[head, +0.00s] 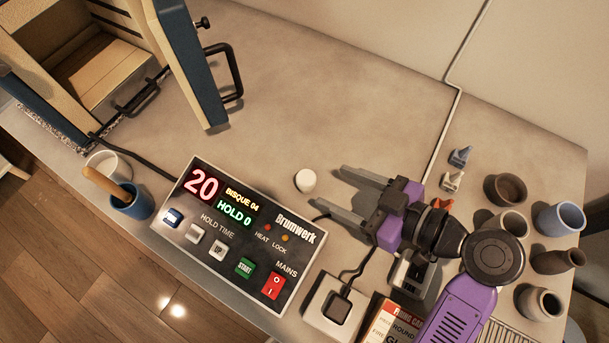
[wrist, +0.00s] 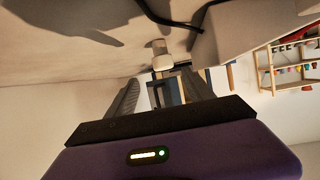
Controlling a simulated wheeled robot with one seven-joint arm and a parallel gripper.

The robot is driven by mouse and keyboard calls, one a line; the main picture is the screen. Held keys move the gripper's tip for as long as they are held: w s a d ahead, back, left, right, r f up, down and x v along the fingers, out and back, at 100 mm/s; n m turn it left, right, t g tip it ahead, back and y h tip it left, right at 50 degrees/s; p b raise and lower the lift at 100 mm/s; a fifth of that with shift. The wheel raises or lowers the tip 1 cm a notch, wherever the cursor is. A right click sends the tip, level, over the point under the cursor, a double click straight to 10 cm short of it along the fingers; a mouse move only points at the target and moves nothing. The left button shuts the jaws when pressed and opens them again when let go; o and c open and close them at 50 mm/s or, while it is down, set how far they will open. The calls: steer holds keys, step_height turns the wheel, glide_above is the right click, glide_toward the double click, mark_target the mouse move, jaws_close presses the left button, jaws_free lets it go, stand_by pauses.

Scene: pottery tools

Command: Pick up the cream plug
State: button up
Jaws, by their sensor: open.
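The cream plug (head: 305,180) is a small, pale, round piece standing on the grey worktop, just right of the control box. In the wrist view, the plug (wrist: 162,62) shows beyond the fingertips and roughly centred between them. My gripper (head: 334,188) is open and empty, with its two grey fingers pointing left toward the plug. The plug lies a little past the fingertips, with a small gap, and neither finger touches it. The gripper also shows in the wrist view (wrist: 164,78).
The control box (head: 240,236) lies left of and below the plug. A kiln (head: 110,60) with its door open stands at upper left. A socket box (head: 334,306) with a cable is below the gripper. Several pots (head: 507,189) stand at right. The worktop above the plug is clear.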

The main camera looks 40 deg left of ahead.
mark_target(315, 182)
steer(key=x, duration=0.2)
steer(key=p+x, duration=0.1)
steer(key=x, duration=0.3)
steer(key=shift+s+a+f, duration=0.2)
steer(key=shift+s+f, duration=0.05)
steer(key=shift+s, duration=0.15)
steer(key=shift+c, duration=0.2)
jaws_close()
